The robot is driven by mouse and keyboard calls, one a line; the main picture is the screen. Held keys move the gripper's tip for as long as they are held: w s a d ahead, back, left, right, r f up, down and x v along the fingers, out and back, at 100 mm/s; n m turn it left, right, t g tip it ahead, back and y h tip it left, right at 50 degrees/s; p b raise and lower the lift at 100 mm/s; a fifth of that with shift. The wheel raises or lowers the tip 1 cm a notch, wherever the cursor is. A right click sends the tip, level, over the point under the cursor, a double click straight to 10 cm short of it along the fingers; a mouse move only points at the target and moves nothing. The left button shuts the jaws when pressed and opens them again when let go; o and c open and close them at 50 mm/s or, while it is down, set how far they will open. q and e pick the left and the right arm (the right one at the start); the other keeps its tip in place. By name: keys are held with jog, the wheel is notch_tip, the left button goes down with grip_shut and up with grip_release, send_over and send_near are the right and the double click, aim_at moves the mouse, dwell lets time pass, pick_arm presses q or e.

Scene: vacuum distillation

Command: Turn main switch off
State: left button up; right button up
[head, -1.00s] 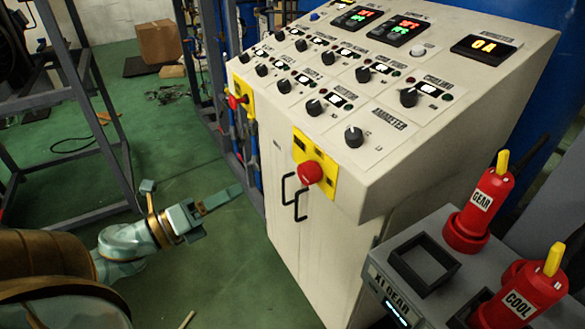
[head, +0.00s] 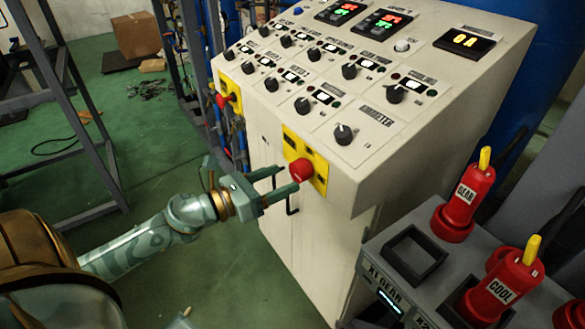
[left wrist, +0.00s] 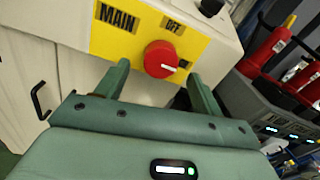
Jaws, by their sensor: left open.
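The main switch is a red round knob (head: 301,170) on a yellow plate (head: 318,172) at the front corner of the cream control cabinet. In the left wrist view the knob (left wrist: 161,59) has a white mark, and the yellow plate (left wrist: 117,42) reads MAIN and OFF. My left gripper (head: 283,180) is open just in front of the knob. In the left wrist view its two fingers (left wrist: 158,84) lie to either side of the knob's lower part, and I see no contact. My right gripper is not in view.
Another red knob (head: 222,100) on a yellow plate is farther left. A grey rack (head: 400,275) with red GEAR and COOL devices stands at right. Green floor (head: 190,270) is free below my left arm.

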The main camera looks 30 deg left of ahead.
aim_at(294, 174)
pick_arm(q)
jog(key=x, duration=0.3)
jog(key=shift+w+d+p, duration=0.1)
jog(key=shift+w+p, duration=0.25)
jog(key=shift+p, duration=0.05)
jog(key=shift+w+d, duration=0.2)
jog(key=shift+w, duration=0.05)
jog(key=c, duration=1)
